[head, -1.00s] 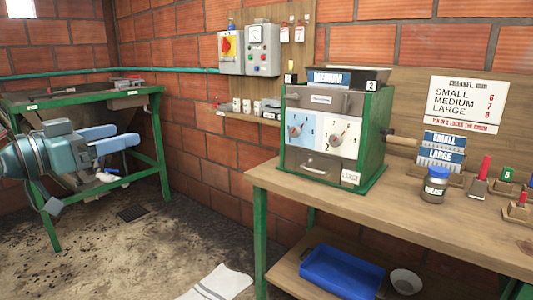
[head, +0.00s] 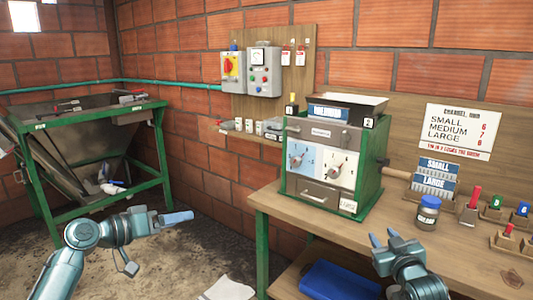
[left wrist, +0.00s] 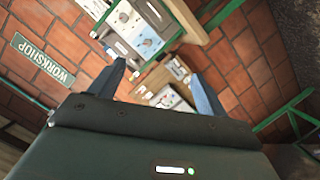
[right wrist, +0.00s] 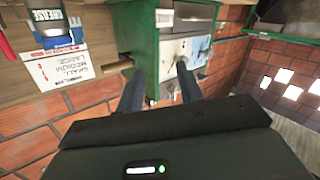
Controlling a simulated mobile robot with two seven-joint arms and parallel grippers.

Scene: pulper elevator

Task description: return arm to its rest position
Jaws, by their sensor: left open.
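My left gripper (head: 178,218) is at the left in the head view, in the air before the green sloping hopper table, its fingers pointing right. The left wrist view shows its two fingers (left wrist: 160,88) apart with nothing between them. My right gripper (head: 385,240) is at the lower right in the head view, in front of the wooden bench, fingers pointing up and away. In the right wrist view its fingers (right wrist: 161,85) stand apart, with only the green machine behind the gap. Neither gripper visibly touches anything.
The green machine (head: 372,180) with two dials stands on the wooden bench (head: 400,215). A blue-lidded jar (head: 428,212) and card holders are to its right. A blue bin (head: 335,282) is below. The green hopper table (head: 85,118) stands at the left; open floor lies between.

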